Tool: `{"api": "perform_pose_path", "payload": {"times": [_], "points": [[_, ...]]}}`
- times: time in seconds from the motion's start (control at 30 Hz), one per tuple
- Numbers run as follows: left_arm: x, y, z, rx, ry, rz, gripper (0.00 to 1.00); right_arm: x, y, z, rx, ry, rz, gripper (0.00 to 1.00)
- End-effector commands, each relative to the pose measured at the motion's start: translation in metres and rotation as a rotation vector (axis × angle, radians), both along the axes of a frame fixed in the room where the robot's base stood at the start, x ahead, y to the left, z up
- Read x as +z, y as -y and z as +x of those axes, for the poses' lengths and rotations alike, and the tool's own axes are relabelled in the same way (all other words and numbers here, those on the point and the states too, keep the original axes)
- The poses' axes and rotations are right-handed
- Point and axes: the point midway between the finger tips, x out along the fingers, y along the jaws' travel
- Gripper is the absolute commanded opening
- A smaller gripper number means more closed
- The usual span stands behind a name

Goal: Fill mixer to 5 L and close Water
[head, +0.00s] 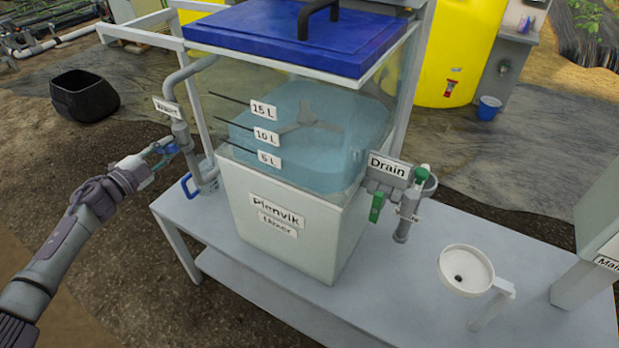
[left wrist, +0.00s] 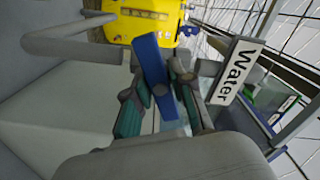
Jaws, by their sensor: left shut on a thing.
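The clear mixer tank (head: 300,215) has a blue lid (head: 300,32) and marks for 5 L (head: 269,159), 10 L (head: 266,137) and 15 L (head: 264,111). Bluish water (head: 345,150) stands inside around a stirrer; its exact level against the marks is hard to read. My left gripper (head: 164,150) is at the pipe left of the tank. In the left wrist view its teal-padded fingers (left wrist: 160,108) are shut on the blue water valve lever (left wrist: 152,72), beside the Water label (left wrist: 238,70). My right gripper is out of view.
The drain valve (head: 376,207) with a green lever hangs right of the tank, near another green handle (head: 422,173). A black tub (head: 84,96), yellow tank (head: 460,50) and blue bucket (head: 489,107) are behind.

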Motion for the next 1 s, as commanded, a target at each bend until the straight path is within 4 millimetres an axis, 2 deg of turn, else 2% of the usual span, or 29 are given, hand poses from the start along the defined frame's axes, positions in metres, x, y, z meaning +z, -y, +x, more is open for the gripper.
{"api": "perform_pose_path", "payload": {"times": [0.33,0.47,0.6,0.87,0.9,1.0], "points": [[-0.004,0.000,0.000,-0.001,0.012,0.026,0.00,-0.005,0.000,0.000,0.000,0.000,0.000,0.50],[-0.010,0.000,-0.001,-0.002,0.125,0.217,0.00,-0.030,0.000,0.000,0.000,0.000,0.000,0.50],[-0.007,0.000,-0.001,-0.001,0.234,0.406,0.00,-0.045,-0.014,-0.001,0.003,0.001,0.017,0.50],[-0.002,0.000,-0.001,-0.002,0.259,0.456,0.00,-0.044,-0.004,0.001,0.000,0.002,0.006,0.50],[-0.002,0.000,0.000,-0.002,0.259,0.456,0.29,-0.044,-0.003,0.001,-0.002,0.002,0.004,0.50],[-0.002,0.000,0.000,-0.001,0.259,0.453,0.45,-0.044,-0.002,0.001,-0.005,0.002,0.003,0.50]]}}
